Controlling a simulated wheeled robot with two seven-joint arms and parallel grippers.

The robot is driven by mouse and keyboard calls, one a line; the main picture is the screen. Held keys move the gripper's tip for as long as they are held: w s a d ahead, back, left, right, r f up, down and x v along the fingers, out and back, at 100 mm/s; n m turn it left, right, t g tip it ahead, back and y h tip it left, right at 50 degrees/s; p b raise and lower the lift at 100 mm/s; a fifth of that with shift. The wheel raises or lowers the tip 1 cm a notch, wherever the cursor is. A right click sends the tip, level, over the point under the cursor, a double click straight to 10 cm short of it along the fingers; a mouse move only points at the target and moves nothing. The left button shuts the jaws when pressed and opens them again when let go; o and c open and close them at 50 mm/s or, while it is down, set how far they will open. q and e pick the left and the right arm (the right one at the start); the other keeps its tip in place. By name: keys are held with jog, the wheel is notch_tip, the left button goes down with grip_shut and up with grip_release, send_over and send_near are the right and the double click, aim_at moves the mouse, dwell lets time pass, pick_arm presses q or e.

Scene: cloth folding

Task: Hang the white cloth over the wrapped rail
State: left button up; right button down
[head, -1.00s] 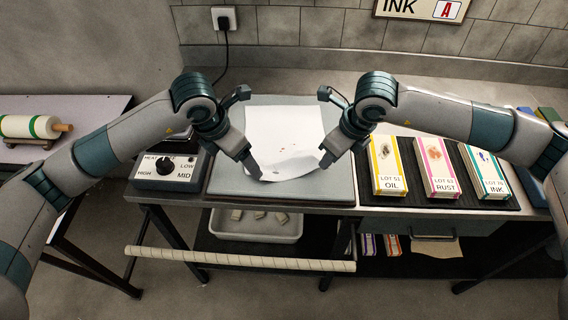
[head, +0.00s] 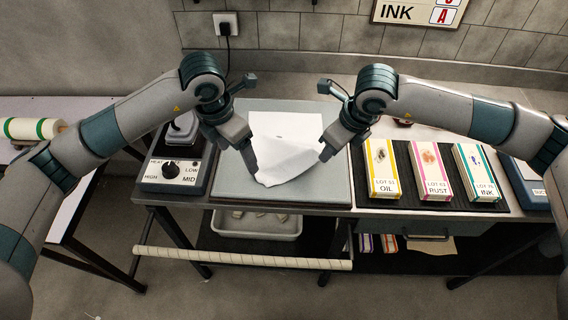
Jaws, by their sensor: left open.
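The white cloth (head: 285,135) lies on the grey pad on the bench, its near part creased and bent. Its near edge slants up from a low left corner to the right. My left gripper (head: 255,176) is open beside the near left corner. My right gripper (head: 324,157) is at the near right corner and appears shut on it; its fingertips partly hide the grip. The wrapped rail (head: 240,258) runs bare along the front, below the bench edge.
A heat control box (head: 172,174) stands left of the grey pad (head: 232,185). Boxes labelled oil (head: 381,169), rust (head: 430,170) and ink (head: 476,172) stand on a dark mat at right. A white tray (head: 257,232) sits on the shelf below, behind the rail.

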pick_arm(q)
jog(key=shift+r, duration=0.25)
pick_arm(e)
jog(key=shift+r, duration=0.2)
pick_arm(q)
notch_tip(320, 180, up, 12)
jog(key=s+a+p, duration=0.1)
jog(key=p, duration=0.3)
jog(key=shift+s+a+f+p, duration=0.15)
jog(key=shift+s+p, duration=0.05)
jog(key=shift+p, duration=0.2)
pick_arm(e)
notch_tip(320, 180, up, 5)
jog(key=shift+f, duration=0.15)
jog(key=c, duration=1.4)
grip_release()
jog(key=shift+o, duration=0.9)
jog(key=o, duration=0.6)
